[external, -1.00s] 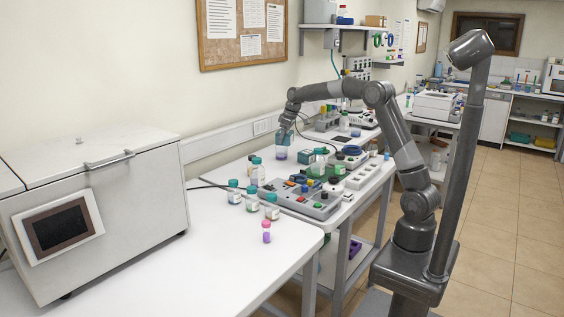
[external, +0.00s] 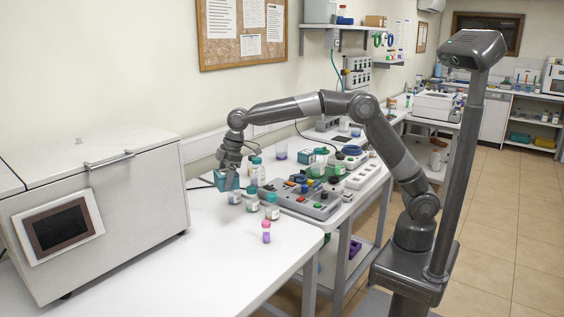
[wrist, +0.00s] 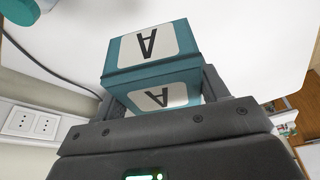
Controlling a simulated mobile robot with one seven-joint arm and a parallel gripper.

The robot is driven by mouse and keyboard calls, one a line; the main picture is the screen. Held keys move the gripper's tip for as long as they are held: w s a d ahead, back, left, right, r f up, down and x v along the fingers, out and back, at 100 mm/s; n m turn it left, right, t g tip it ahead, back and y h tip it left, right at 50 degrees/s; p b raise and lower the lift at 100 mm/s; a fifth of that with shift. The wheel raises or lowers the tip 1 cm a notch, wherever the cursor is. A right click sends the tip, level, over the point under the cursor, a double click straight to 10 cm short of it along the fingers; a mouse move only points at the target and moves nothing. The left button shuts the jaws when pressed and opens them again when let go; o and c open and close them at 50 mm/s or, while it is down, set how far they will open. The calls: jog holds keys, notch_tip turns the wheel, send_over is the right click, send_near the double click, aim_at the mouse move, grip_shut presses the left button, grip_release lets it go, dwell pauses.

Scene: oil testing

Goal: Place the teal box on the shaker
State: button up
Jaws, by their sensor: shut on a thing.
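My gripper (external: 229,165) is shut on the teal box (external: 226,181) and holds it over the white table, left of the capped bottles. In the wrist view the teal box (wrist: 152,52) sits between the fingers, with a white label and a letter A on two faces. The small gap between box and tabletop cannot be judged. I cannot say for sure which device is the shaker; a grey unit with coloured knobs (external: 318,206) stands on the bench to the right.
Several teal-capped bottles (external: 252,203) stand close right of the held box. A small pink and purple vial (external: 266,232) stands nearer the camera. A second teal box (external: 305,156) and a beaker (external: 281,152) are farther back. A large white chest (external: 90,215) is at left; the front tabletop (external: 200,255) is clear.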

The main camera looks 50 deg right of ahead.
jog(key=shift+n, duration=0.5)
jog(key=s+a+f, duration=0.2)
jog(key=a+f, duration=0.2)
jog(key=a, duration=0.1)
jog(key=s+a+f, duration=0.2)
jog(key=a+f, duration=0.2)
jog(key=a, duration=0.1)
jog(key=s+a+f, duration=0.2)
jog(key=a+f, duration=0.2)
jog(key=a, duration=0.1)
jog(key=shift+s+a+f, duration=0.1)
jog(key=shift+s+a, duration=0.15)
jog(key=shift+a, duration=0.05)
jog(key=shift+f, duration=1.9)
jog(key=shift+f, duration=0.15)
jog(key=o, duration=1)
jog(key=shift+o, duration=0.2)
